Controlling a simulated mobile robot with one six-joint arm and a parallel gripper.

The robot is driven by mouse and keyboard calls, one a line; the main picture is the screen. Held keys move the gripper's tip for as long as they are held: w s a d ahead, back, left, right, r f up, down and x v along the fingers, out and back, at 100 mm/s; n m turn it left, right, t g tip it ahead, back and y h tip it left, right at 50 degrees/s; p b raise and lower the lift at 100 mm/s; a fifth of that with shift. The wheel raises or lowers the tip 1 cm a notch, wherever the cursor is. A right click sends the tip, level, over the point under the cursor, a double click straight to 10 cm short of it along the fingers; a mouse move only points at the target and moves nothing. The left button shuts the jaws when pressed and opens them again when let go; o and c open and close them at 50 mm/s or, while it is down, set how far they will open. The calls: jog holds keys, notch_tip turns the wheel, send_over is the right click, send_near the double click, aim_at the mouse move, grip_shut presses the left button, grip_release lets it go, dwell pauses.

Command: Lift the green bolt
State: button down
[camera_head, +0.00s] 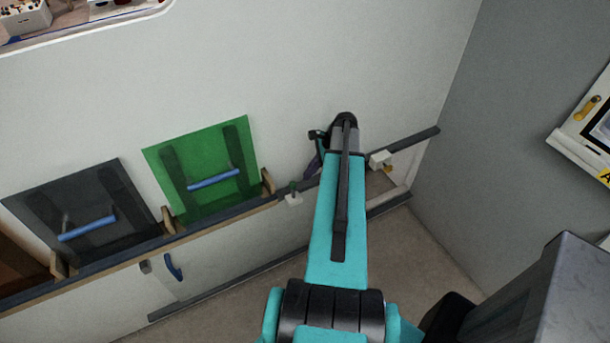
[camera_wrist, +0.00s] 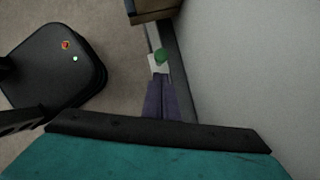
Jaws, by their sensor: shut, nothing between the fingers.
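The green bolt (camera_wrist: 160,56) sits in a white block (camera_wrist: 154,66) on the dark rail in the wrist view. In the head view the bolt (camera_head: 293,186) is small, above the white block (camera_head: 293,199), right of the green panel. My gripper (camera_wrist: 160,79) shows as two purple fingers shut together and empty. Their tips lie close to the white block and bolt in the wrist view; I cannot tell the height gap. In the head view my gripper (camera_head: 308,172) is mostly hidden behind my arm, just right of the bolt.
The dark rail (camera_head: 232,207) runs along the pale wall. A green panel (camera_head: 204,165) and a dark panel (camera_head: 85,215), each with a blue handle, lean left of the bolt. Another white block (camera_head: 380,158) is right of my arm. A grey wall (camera_head: 530,120) closes the right side.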

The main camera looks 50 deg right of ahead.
jog(key=p+v, duration=0.1)
jog(key=v, duration=0.3)
jog(key=shift+d+p, duration=0.1)
jog(key=shift+p, duration=0.3)
jog(key=shift+f, duration=0.15)
